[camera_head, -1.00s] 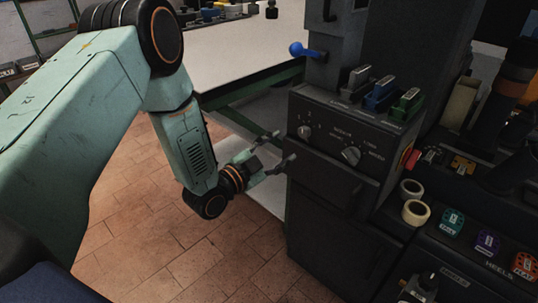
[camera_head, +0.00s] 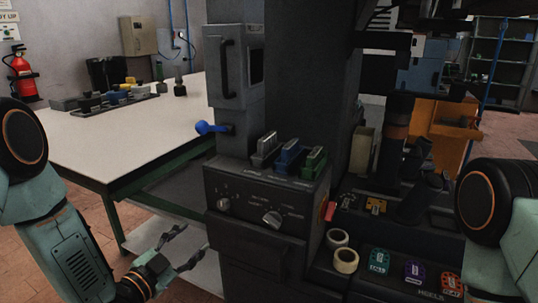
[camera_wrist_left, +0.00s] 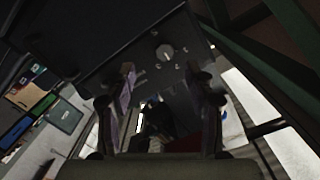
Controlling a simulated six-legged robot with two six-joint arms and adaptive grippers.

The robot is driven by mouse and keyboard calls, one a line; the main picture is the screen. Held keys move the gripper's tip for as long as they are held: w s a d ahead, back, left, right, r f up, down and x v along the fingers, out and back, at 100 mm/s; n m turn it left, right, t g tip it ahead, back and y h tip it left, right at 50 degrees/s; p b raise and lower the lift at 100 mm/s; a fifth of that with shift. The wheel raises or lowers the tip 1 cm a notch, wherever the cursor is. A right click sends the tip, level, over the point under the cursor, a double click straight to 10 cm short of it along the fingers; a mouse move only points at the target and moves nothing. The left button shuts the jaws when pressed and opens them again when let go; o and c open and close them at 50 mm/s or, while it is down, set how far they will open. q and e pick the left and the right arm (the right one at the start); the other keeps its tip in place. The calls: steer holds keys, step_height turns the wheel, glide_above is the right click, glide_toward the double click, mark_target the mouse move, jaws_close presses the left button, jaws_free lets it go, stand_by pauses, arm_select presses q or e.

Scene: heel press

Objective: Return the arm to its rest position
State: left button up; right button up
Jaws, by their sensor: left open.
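My left arm comes in from the left in the head view. Its gripper (camera_head: 183,248) is open and empty, to the left of the dark press cabinet (camera_head: 262,215) and apart from it as far as I can tell. In the left wrist view the two fingers (camera_wrist_left: 165,105) stand apart with nothing between them; a dark panel with a knob (camera_wrist_left: 164,52) lies beyond them. Part of my right arm (camera_head: 500,215) shows at the right edge of the head view. Its gripper is not visible.
The cabinet has a blue-ball lever (camera_head: 212,128), knobs (camera_head: 272,219) and several coloured cartridges (camera_head: 290,155) on top. Two tape rolls (camera_head: 345,260) and coloured heel tags (camera_head: 379,261) lie right. A white table (camera_head: 150,130) stands behind, left. Open floor lies at lower left.

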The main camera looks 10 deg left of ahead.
arm_select(q)
steer(key=s+f+n+g+y, duration=0.4)
steer(key=s+f+n+g, duration=0.4)
steer(key=s+f, duration=0.7)
steer(key=s+f+n+g, duration=0.1)
steer(key=s+g, duration=0.3)
steer(key=s, duration=0.6)
steer(key=s+d+f+n+g+y, duration=0.1)
steer(key=s+f+g, duration=0.3)
steer(key=s, duration=0.7)
steer(key=shift+s+f+n+p, duration=0.2)
steer(key=shift+s+n+p, duration=0.1)
steer(key=shift+n, duration=0.1)
